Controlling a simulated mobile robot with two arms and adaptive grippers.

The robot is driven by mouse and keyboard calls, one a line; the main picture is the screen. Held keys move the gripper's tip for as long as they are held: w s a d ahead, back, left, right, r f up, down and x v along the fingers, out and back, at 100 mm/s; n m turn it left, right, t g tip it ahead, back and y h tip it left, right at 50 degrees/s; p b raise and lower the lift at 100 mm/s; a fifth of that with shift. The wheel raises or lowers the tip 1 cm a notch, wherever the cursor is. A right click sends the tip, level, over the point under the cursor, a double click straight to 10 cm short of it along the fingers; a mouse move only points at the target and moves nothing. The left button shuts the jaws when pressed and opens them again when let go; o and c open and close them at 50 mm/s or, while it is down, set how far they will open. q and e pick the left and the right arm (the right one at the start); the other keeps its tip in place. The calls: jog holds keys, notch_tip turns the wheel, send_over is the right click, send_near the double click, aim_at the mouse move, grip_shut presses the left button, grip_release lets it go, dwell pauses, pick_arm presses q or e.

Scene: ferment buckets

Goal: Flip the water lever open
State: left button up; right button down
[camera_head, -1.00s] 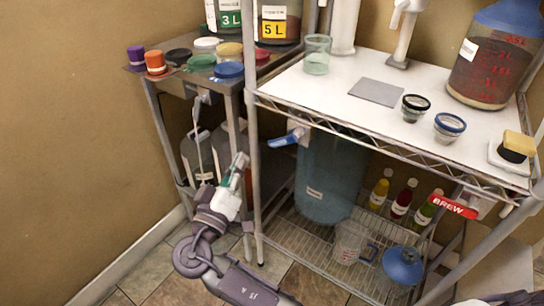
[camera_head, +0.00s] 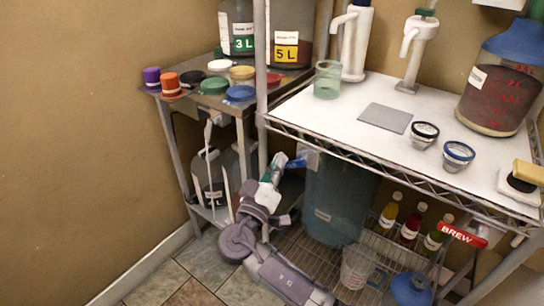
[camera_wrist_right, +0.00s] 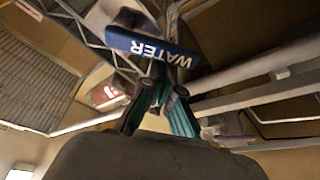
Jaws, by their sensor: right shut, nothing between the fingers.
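The blue water lever (camera_head: 297,163) sticks out to the left from a white mount at the front left of the wire rack. In the right wrist view the lever (camera_wrist_right: 150,47), lettered "WATER", lies just beyond my fingertips, its text upside down. My right gripper (camera_head: 276,161) is close to the left end of the lever. In the wrist view its teal fingers (camera_wrist_right: 163,88) are together with nothing between them, at the lever's lower edge. I cannot tell whether they touch it. My left gripper is not in view.
A red "BREW" lever (camera_head: 462,235) is at the rack's right. A teal bucket (camera_head: 335,205) stands under the white top (camera_head: 350,140), behind the water lever. A metal side table (camera_head: 215,107) with several coloured lids is at the left. The floor in front is clear.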

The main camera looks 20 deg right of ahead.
jog(key=shift+f+n, duration=0.15)
jog(key=shift+n, duration=0.15)
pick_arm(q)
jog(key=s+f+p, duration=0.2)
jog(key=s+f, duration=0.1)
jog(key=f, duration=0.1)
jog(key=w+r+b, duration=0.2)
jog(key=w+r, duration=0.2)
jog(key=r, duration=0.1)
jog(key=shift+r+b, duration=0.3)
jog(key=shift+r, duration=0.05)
pick_arm(e)
jog(key=shift+s+d+f+n+y, duration=0.15)
jog(key=shift+s+f+n+y, duration=0.2)
jog(key=shift+n, duration=0.4)
jog(key=shift+s+d+f+n+y, duration=0.1)
jog(key=shift+d+f+n+y, duration=0.1)
jog(key=shift+f+n, duration=0.45)
jog(key=shift+s+d+f+n+y, duration=0.15)
jog(key=shift+s+f+n+y, duration=0.1)
jog(key=shift+n, duration=0.65)
jog(key=shift+w, duration=0.1)
